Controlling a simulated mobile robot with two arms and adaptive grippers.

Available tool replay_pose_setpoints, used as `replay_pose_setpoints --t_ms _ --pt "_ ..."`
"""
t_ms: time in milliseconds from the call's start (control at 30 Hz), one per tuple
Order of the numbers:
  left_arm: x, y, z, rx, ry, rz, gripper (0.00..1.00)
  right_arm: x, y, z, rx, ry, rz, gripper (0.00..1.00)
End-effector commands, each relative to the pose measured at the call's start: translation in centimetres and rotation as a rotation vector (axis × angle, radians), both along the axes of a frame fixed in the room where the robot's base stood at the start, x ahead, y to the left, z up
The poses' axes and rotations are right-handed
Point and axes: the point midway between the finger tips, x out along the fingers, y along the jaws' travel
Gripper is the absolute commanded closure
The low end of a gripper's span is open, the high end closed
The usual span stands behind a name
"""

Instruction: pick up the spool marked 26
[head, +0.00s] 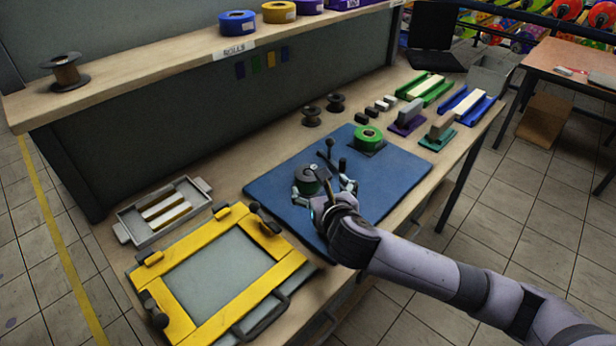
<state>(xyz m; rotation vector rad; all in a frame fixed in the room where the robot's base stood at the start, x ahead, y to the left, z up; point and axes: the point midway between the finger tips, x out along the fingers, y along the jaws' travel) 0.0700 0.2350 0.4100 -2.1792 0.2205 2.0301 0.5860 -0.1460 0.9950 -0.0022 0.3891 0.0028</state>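My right gripper (324,188) reaches in from the right over the blue mat (275,185). Its fingers are spread apart. A dark grey-green spool (306,178) with a pale centre is at the left finger, partly hidden by the gripper; I cannot tell whether they touch. A bright green roll (368,134) sits on a dark base at the back of the mat. I cannot read the number 26 on any spool. My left gripper is out of view.
A yellow frame (184,325) and a grey tray (126,229) with pale bars lie at the left. Coloured blocks and trays fill the back right.

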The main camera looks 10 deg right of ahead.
Motion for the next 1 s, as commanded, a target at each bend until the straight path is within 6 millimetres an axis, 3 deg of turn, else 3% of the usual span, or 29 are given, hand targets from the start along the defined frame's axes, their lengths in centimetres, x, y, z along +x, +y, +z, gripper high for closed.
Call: replay_pose_setpoints --t_ms 167,300,500,1000 --pt "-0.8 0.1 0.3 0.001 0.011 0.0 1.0 3.1 0.0 -1.2 0.001 0.001 -0.002 0.19" --pt "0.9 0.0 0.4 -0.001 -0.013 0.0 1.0 4.8 0.1 -2.0 0.001 0.001 -0.002 0.19" --pt "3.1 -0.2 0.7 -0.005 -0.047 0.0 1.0 5.9 0.1 -2.5 0.001 0.001 0.0 0.19" --pt "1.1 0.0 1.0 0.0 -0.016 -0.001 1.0 10.1 0.4 -5.0 0.001 0.001 0.0 0.19"
